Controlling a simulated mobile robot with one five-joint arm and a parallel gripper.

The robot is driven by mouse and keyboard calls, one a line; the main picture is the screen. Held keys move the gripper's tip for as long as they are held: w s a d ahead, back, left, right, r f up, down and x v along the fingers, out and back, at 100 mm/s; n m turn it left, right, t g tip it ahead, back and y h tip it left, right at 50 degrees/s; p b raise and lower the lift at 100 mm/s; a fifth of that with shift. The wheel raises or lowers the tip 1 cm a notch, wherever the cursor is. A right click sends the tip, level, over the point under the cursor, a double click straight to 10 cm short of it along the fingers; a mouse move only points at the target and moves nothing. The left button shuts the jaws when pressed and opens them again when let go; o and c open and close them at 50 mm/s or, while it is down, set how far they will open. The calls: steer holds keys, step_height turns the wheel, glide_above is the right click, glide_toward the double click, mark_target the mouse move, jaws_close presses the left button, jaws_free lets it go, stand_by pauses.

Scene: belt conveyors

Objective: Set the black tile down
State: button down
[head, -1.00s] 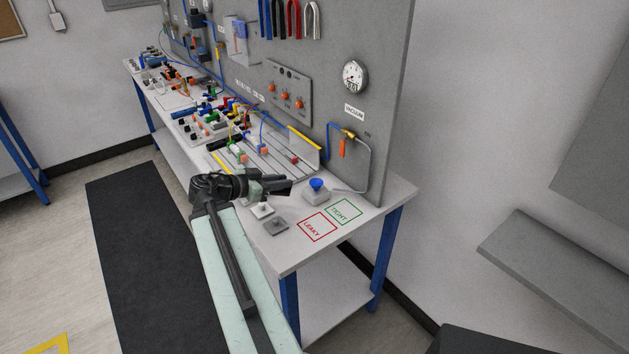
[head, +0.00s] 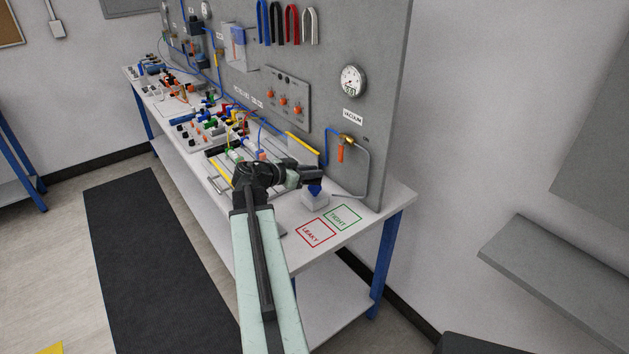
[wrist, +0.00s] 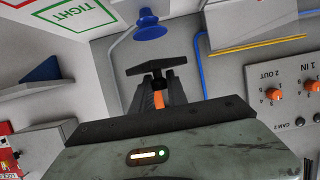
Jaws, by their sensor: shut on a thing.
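My gripper (head: 310,176) is over the right part of the bench, shut on the black tile. In the wrist view the black tile (wrist: 156,66) is a dark, thin shape across the fingertips (wrist: 157,82). The blue suction cup (head: 315,188) on its pale block is just below the gripper in the head view; I cannot tell whether the tile touches it. The cup (wrist: 149,27) shows beyond the tile in the wrist view. The green TIGHT square (head: 341,217) and red LEAKY square (head: 316,233) on the bench are empty.
A grey tile (head: 283,230) shows partly beside my arm. The grey upright panel (head: 378,105) with a gauge (head: 352,80) and an orange-handled valve (head: 341,152) rises behind the cup. Fittings and tubing crowd the bench to the left. The front right corner is clear.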

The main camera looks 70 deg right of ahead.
mark_target(315, 180)
steer(key=shift+s+d+f+b, duration=0.1)
steer(key=shift+d+f+b, duration=0.05)
steer(key=shift+f+b, duration=0.55)
steer(key=shift+s+d+f+b, duration=0.1)
steer(key=shift+d+f+b, duration=0.1)
steer(key=shift+f+b, duration=0.5)
steer(key=shift+s+d+f+b, duration=0.1)
steer(key=shift+d+f+b, duration=0.05)
steer(key=shift+f+b, duration=0.55)
steer(key=c, duration=1.3)
jaws_free()
steer(key=shift+r, duration=0.1)
steer(key=shift+r+p, duration=0.35)
steer(key=shift+p, duration=0.15)
steer(key=p+v, duration=0.3)
steer(key=v, duration=0.9)
steer(key=shift+f+p, duration=0.2)
steer(key=shift+p, duration=0.15)
